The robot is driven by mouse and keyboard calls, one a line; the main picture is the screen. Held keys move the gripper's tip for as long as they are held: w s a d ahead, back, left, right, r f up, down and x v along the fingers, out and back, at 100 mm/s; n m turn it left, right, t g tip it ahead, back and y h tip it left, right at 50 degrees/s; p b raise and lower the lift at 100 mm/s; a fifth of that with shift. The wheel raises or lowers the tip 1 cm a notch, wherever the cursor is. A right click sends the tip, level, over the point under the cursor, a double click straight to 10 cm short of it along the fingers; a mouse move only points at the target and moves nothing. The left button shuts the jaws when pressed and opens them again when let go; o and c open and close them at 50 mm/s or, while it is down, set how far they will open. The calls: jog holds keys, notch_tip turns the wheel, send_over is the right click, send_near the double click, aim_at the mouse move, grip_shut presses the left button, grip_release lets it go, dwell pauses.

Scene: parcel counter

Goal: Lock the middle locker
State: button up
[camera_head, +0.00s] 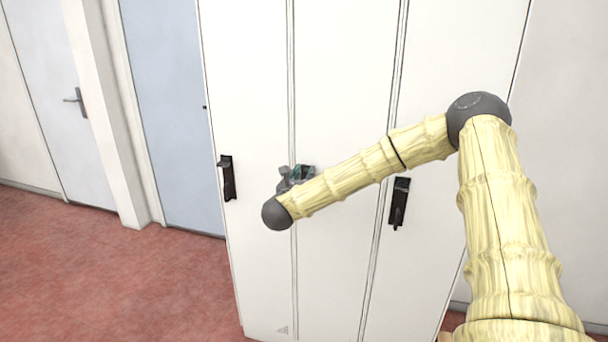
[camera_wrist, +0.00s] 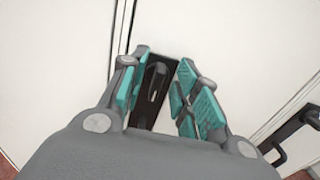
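The middle locker (camera_head: 345,90) is a white door between two tall seams, and it looks closed flush with its neighbours. Its handle is hidden behind my arm in the head view. In the wrist view, a black handle plate (camera_wrist: 150,108) with a slim lever stands between my fingers. My gripper (camera_wrist: 165,72) is open, with teal-padded fingers apart on either side of the plate. I cannot tell whether they touch the lever. In the head view, my gripper (camera_head: 298,176) shows only partly above my forearm, close to the door.
The left locker door has a black handle (camera_head: 228,178), and the right one has another (camera_head: 399,203), also seen in the wrist view (camera_wrist: 290,133). A blue door (camera_head: 172,100) and a grey door with a lever (camera_head: 76,100) stand left. Red floor (camera_head: 110,275) is clear there.

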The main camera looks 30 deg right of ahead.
grip_shut()
jog(key=shift+f+n+b, duration=0.1)
jog(key=shift+n+b, duration=0.2)
jog(key=shift+b, duration=0.1)
jog(key=n+b, duration=0.1)
jog(key=n, duration=0.4)
jog(key=n+b, duration=0.2)
jog(key=n, duration=0.4)
jog(key=w+f+n+b, duration=0.1)
jog(key=n, duration=0.5)
jog(key=shift+a, duration=0.4)
jog(key=shift+n, duration=0.3)
